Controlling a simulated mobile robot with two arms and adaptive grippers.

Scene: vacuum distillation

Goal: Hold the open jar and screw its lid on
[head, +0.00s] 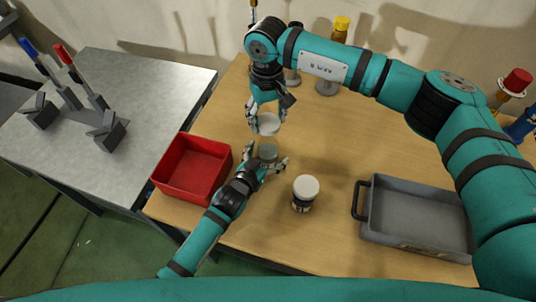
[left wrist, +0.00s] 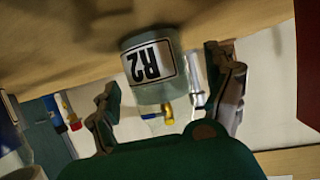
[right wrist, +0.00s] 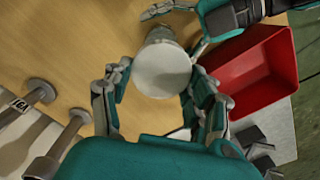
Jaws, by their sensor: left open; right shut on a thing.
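The open jar (head: 267,152) stands on the wooden table between the spread fingers of my left gripper (head: 265,158), which is open. My right gripper (head: 267,117) is shut on the white lid (head: 268,124), above the jar. In the right wrist view the lid (right wrist: 162,70) sits between both fingertips and covers part of the jar (right wrist: 160,36) beneath. The lid looks apart from the jar.
A second jar with a white lid (head: 305,187) stands right of my left gripper. A red bin (head: 160,179) is on the left, a grey tray (head: 400,246) on the right. A metal side table (head: 150,75) adjoins.

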